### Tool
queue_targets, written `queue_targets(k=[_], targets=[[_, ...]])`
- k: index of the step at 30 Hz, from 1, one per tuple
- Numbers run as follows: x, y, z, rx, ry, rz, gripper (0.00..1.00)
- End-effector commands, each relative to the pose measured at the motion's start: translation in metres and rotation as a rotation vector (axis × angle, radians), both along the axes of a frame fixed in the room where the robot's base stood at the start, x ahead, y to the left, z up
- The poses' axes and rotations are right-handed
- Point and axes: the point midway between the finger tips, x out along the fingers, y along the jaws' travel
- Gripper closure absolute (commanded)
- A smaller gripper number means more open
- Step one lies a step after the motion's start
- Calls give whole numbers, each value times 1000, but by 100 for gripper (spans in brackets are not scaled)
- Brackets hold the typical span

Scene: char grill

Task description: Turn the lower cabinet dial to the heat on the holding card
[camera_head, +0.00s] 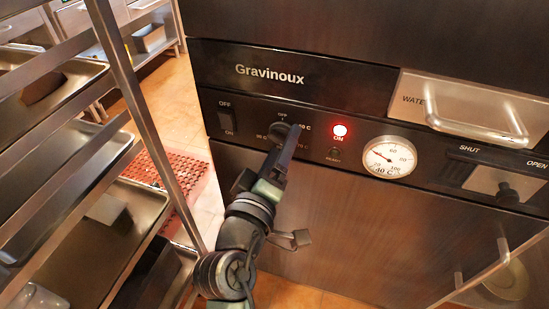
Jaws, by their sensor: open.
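The lower cabinet's dark control panel (350,152) runs below the Gravinoux nameplate. Its dial (276,131) is a dark round knob with OFF above it and temperature marks around it, partly covered by my gripper. My gripper (290,134) reaches up from below with its tip right at the dial, open; I cannot tell whether it touches the knob. The dial's pointer and some marks are hidden or too small to read. I cannot make out a holding card.
A red ON lamp (340,130) is lit right of the dial, with a round gauge (389,158) beyond it. A SHUT/OPEN vent slider (506,191) and water drawer handle (478,117) stick out at right. A tray rack (128,100) stands close on the left.

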Motion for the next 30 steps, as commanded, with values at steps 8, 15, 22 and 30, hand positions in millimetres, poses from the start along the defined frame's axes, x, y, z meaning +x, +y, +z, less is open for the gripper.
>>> queue_targets(k=[8, 15, 22, 30], targets=[[-40, 14, -2, 0, 3, 4, 19], [-89, 30, -2, 0, 3, 4, 19], [-117, 39, -1, 0, 2, 2, 19], [-122, 40, 0, 1, 0, 1, 19]])
